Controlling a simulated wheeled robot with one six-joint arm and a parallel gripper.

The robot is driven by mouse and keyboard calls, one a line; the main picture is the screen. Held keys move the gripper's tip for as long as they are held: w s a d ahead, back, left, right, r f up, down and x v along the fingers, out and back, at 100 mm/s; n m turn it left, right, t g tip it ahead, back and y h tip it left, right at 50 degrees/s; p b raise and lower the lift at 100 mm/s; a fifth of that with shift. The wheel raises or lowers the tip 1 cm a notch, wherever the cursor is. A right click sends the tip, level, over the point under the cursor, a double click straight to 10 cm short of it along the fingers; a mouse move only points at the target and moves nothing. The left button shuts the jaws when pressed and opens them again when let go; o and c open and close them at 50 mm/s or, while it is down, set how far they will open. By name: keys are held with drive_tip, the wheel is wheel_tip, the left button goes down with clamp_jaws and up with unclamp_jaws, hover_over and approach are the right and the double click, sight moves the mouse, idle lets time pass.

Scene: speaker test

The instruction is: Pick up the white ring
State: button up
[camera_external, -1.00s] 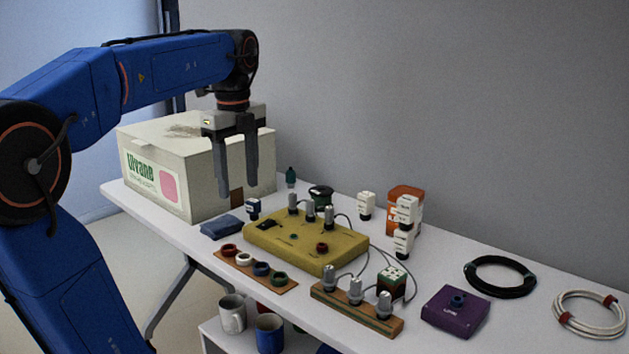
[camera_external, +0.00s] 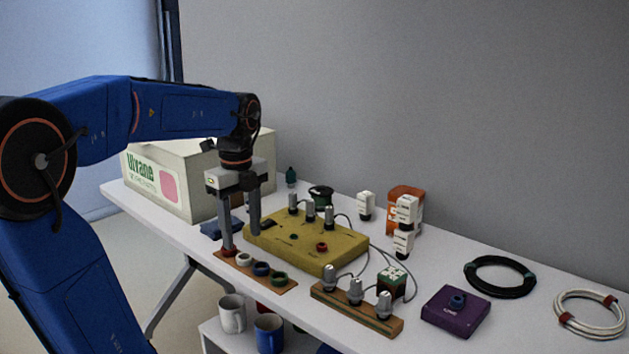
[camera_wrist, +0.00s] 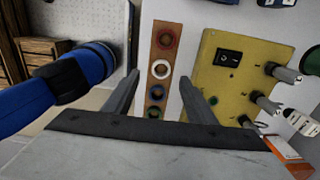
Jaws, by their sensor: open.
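The white ring (camera_external: 244,259) sits on a brown wooden strip (camera_external: 225,258) in a row with a dark red ring (camera_external: 229,250), a blue ring (camera_external: 261,269) and a green ring (camera_external: 279,279). In the wrist view the white ring (camera_wrist: 160,69) lies between my two fingers, second from the top of the row. My gripper (camera_external: 241,242) is open and points down over the red and white end of the strip. Its left finger partly covers the red ring in the external view. I cannot tell the exact height of the fingertips above the strip.
A yellow box (camera_external: 340,258) with a switch and grey plugs stands close beside the strip, near my right finger. A white carton (camera_external: 155,180) and a dark blue cloth (camera_external: 213,230) lie behind. Mugs (camera_external: 232,313) stand on a lower shelf in front.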

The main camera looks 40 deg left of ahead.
sight(244, 259)
drive_tip(key=shift+w+f, duration=0.1)
drive_tip(key=shift+f, duration=2.5)
drive_tip(key=c, duration=1.1)
